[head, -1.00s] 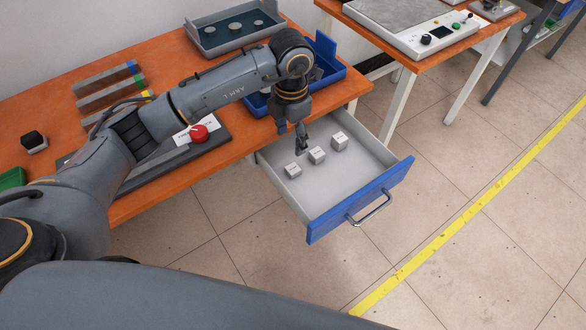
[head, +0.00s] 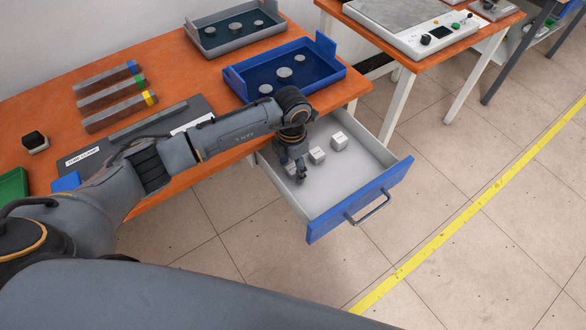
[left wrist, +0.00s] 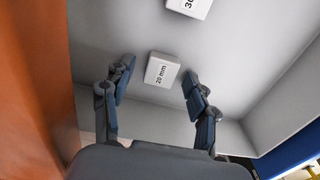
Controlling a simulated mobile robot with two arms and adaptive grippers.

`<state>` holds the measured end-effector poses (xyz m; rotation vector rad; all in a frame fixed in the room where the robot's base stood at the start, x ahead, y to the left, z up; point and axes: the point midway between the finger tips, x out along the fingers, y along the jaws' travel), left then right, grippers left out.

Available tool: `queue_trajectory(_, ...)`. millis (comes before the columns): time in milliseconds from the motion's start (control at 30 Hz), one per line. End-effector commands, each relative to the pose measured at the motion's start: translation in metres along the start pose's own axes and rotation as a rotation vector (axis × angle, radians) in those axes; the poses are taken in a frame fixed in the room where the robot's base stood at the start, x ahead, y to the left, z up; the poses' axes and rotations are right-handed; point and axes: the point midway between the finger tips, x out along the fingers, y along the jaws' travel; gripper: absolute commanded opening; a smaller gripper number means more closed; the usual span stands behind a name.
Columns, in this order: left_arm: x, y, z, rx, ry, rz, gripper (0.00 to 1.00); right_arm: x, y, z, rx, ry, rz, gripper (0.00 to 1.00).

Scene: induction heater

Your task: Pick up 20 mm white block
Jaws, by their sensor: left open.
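The white block labelled "20 mm" (left wrist: 161,71) lies label up on the drawer floor in the left wrist view. My left gripper (left wrist: 157,73) is open, with one finger on each side of the block and a gap to each. In the head view my left gripper (head: 301,178) points down into the drawer and largely covers the nearest block. Two other white blocks, a middle one (head: 317,155) and a far one (head: 340,142), stand in a row beyond it. I cannot tell the gripper's exact height above the floor. My right gripper is out of view.
The open grey drawer (head: 345,185) has a blue front (head: 362,200) and raised walls close around the gripper. A blue tray (head: 335,82) and a grey tray (head: 202,50) with round pieces stand on the orange bench. The drawer's right half is empty.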

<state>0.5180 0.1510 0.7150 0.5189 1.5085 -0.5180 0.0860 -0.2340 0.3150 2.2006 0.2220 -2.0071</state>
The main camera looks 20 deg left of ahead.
Motion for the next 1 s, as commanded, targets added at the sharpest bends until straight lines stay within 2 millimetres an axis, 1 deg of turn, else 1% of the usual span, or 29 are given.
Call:
queue_trajectory(100, 0.000, 0.000, 0.000, 0.000, 0.000, 0.000, 0.58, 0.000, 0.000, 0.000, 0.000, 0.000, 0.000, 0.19)
queue_trajectory(133, 0.000, 0.000, 0.000, 0.000, 0.000, 0.000, 0.56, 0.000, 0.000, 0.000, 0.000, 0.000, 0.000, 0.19)
queue_trajectory(167, 0.000, 0.000, 0.000, 0.000, 0.000, 0.000, 0.50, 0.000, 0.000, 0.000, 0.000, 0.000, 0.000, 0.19)
queue_trajectory(200, 0.000, 0.000, 0.000, 0.000, 0.000, 0.000, 0.42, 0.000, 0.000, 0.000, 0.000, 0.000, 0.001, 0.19)
queue_trajectory(267, 0.000, 0.000, 0.000, 0.000, 0.000, 0.000, 0.30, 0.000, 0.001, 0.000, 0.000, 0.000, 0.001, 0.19)
queue_trajectory(300, -0.001, 0.000, 0.000, 0.000, 0.000, 0.000, 0.22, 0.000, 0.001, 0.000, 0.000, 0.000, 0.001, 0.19)
queue_trajectory(367, -0.001, 0.000, 0.000, 0.000, -0.001, 0.000, 0.10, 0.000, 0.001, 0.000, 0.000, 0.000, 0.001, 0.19)
queue_trajectory(400, -0.001, 0.000, 0.000, 0.000, 0.000, 0.000, 0.01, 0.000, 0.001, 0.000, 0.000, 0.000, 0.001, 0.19)
queue_trajectory(667, -0.001, 0.000, 0.000, 0.000, -0.001, 0.000, 0.00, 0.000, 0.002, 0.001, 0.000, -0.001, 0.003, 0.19)
queue_trajectory(767, -0.004, 0.000, 0.001, 0.000, -0.002, 0.000, 0.00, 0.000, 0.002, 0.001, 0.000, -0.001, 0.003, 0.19)
queue_trajectory(867, -0.011, 0.001, 0.001, 0.000, -0.003, 0.000, 0.00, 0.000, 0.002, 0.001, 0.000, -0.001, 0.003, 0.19)
queue_trajectory(933, -0.019, 0.001, 0.001, 0.000, -0.003, 0.001, 0.00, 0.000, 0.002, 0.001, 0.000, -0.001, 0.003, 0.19)
queue_trajectory(1000, -0.032, 0.001, 0.001, 0.001, -0.004, 0.002, 0.00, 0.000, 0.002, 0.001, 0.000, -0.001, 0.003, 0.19)
